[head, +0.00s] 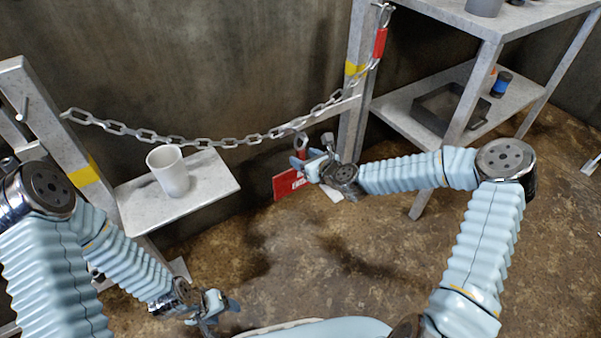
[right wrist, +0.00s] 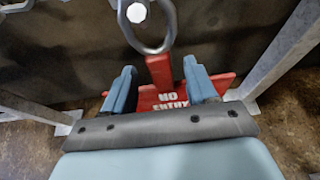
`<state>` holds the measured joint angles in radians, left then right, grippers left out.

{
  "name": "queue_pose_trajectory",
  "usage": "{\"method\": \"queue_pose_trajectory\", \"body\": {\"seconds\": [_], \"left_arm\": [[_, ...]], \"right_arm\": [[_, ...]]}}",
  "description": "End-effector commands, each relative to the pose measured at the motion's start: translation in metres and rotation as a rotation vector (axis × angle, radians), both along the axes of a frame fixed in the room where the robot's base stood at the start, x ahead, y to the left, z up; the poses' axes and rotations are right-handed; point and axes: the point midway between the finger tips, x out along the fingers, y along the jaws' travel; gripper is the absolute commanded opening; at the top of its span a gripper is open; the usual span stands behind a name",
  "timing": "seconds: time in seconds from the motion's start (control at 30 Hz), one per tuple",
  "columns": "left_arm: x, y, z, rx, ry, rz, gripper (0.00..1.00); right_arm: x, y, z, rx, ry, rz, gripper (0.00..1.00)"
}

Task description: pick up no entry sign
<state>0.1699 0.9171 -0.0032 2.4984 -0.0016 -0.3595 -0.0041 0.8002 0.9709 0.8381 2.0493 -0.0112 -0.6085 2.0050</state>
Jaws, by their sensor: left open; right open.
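The red no entry sign (right wrist: 172,109) with white lettering is low in front of the wall in the right wrist view. A red upright strip (right wrist: 160,71) rises from it between my fingers towards a metal ring (right wrist: 148,25). In the head view the sign (head: 287,184) shows just left of my right gripper (head: 308,162), which hides part of it. My right gripper also shows in the right wrist view (right wrist: 160,88), open, with its fingers on either side of the strip. My left gripper (head: 222,302) is open and empty at the lower left, away from the sign.
A chain (head: 215,143) hangs between two metal posts; its red end piece (head: 380,43) is on the right post. A white cup (head: 169,172) stands on a small shelf (head: 213,188). A metal rack (head: 483,85) with a grey tray stands at right. The floor centre is clear.

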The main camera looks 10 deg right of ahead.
Motion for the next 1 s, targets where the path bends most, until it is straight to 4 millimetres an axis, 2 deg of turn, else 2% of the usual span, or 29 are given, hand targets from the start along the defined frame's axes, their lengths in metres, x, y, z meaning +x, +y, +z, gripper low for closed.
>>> {"method": "queue_pose_trajectory", "body": {"seconds": [0.1,0.2,0.43,0.8,1.0], "left_arm": [[0.0,0.0,-0.001,0.0,0.0,0.0,0.62],[0.0,0.0,-0.002,0.0,0.001,0.0,0.62],[0.0,0.0,-0.001,0.0,0.001,0.0,0.62],[0.0,0.0,-0.001,0.0,0.001,0.0,0.62],[0.0,0.0,-0.001,0.0,0.001,0.0,0.62]], "right_arm": [[0.017,0.006,-0.008,0.002,0.0,0.001,0.57],[0.025,0.009,-0.011,0.0,0.0,0.001,0.57],[0.027,0.009,-0.012,0.0,0.0,0.0,0.57],[0.026,0.009,-0.012,0.0,0.0,0.0,0.02],[0.026,0.009,-0.011,-0.001,-0.001,0.0,0.0]]}}
